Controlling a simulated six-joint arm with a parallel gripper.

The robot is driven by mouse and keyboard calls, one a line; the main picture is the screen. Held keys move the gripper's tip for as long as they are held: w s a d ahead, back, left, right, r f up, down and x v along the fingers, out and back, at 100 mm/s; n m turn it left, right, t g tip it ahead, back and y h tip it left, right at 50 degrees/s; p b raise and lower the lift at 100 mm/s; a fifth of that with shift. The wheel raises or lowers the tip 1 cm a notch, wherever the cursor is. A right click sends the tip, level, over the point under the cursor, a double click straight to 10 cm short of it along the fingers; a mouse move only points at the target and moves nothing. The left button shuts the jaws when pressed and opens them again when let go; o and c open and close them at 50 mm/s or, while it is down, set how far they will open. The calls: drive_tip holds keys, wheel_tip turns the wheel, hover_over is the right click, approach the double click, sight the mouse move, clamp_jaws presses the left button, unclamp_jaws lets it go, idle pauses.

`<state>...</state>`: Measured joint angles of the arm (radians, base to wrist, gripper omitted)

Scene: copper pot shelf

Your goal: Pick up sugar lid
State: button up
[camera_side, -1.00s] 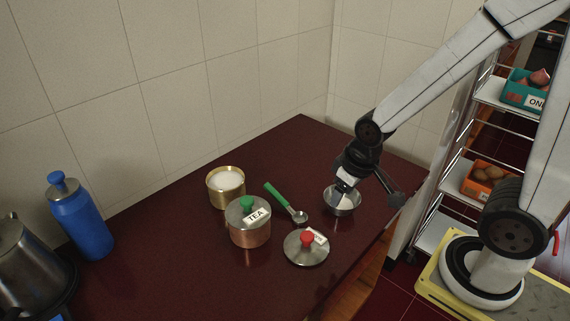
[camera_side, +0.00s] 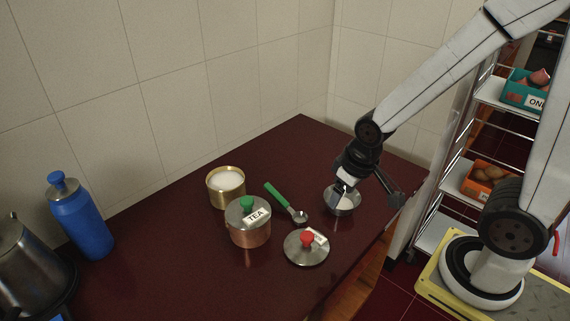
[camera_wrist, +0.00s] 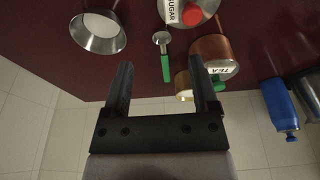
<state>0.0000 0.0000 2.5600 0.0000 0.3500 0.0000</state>
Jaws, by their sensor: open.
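The sugar lid (camera_side: 306,250) is a round steel lid with a red knob and a white tag. It lies flat on the dark red counter, in front of the copper tea pot. In the wrist view the sugar lid (camera_wrist: 178,14) is cut by the top edge, and its tag reads SUGAR. My gripper (camera_side: 341,191) is above and partly in front of the small steel bowl, right of the lid and apart from it. In the wrist view my gripper (camera_wrist: 161,66) has its two black fingers spread with nothing held between them.
The steel bowl (camera_side: 346,206), a green-handled scoop (camera_side: 276,192), the tea pot (camera_side: 248,234) with its green-knobbed lid, and an open brass pot (camera_side: 214,198) of white contents stand nearby. A blue bottle (camera_side: 82,223) and a kettle (camera_side: 22,262) are at the left. The counter's front is clear.

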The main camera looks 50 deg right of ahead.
drive_tip(key=shift+o, duration=0.3)
drive_tip(key=shift+d, duration=0.1)
drive_tip(key=d+f+m+g+y, duration=0.1)
drive_tip(key=f+m+y, duration=0.2)
drive_tip(key=m, duration=0.2)
drive_tip(key=s+d+f+m+g+y, duration=0.1)
drive_tip(key=f+m+y, duration=0.1)
drive_tip(key=m, duration=0.3)
drive_tip(key=d+f+m+g+y, duration=0.1)
drive_tip(key=d+f+m+y, duration=0.1)
drive_tip(key=f+m+y, duration=0.1)
drive_tip(key=shift+s+f+m+y, duration=0.2)
drive_tip(key=shift+m+y, duration=0.2)
drive_tip(key=shift+m, duration=0.25)
drive_tip(key=shift+s+f+m+y, duration=0.1)
drive_tip(key=shift+s+m+y, duration=0.1)
drive_tip(key=shift+m+y, duration=0.35)
drive_tip(key=m+t, duration=0.1)
drive_tip(key=w+d+m+t+y, duration=0.1)
drive_tip(key=m, duration=0.1)
drive_tip(key=d+f+m+y, duration=0.1)
drive_tip(key=shift+w+f+t, duration=0.1)
drive_tip(key=shift+w+t, duration=0.3)
drive_tip(key=shift+w+d+f+m+t+y, duration=0.1)
drive_tip(key=shift+w+d+m+t+y, duration=0.2)
drive_tip(key=shift+m+t, duration=0.2)
drive_tip(key=shift+w+d+f+m+t+y, duration=0.15)
drive_tip(key=shift+d+m+t+y, duration=0.1)
drive_tip(key=shift+m+t, duration=0.25)
drive_tip(key=shift+a, duration=0.1)
